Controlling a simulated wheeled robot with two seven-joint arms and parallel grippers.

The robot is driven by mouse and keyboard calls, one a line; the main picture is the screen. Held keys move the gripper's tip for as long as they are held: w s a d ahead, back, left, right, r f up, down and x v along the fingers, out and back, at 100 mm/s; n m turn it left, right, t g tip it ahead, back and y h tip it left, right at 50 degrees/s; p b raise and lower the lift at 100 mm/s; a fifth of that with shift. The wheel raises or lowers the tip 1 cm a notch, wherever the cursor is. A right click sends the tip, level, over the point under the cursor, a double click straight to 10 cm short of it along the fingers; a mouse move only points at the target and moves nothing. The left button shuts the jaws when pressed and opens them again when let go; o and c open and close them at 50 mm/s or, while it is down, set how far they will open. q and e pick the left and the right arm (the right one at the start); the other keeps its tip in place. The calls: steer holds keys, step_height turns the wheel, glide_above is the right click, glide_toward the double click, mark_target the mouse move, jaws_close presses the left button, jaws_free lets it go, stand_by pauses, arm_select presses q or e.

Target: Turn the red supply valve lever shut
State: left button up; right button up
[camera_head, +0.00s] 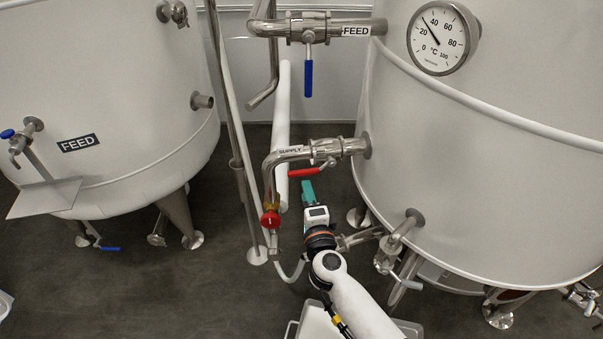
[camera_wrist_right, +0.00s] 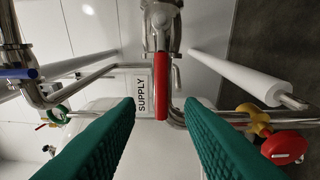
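The red supply valve lever (camera_head: 304,172) sits under the short pipe marked SUPPLY (camera_head: 290,151) and lies roughly along it. In the right wrist view the lever (camera_wrist_right: 161,85) runs up and down the picture, with clear gaps to both fingers. My right gripper (camera_head: 307,190) is just below the lever in the head view. Its teal fingers are apart and empty in the wrist view (camera_wrist_right: 161,108). The lever's free end lines up with the gap between the fingertips; I cannot tell whether it is inside the gap. My left gripper is not in view.
A red round knob (camera_head: 270,219) sits left of my right gripper. A blue-handled FEED valve (camera_head: 308,78) is above. The large right tank (camera_head: 480,170) is close on the right, and a thin upright pole (camera_head: 235,130) stands left. A white padded pipe (camera_head: 283,110) stands behind.

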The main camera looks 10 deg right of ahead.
mark_target(302, 175)
steer(key=w+b, duration=0.1)
steer(key=w, duration=0.7)
steer(key=shift+d, duration=0.1)
steer(key=shift+c, duration=0.4)
jaws_close()
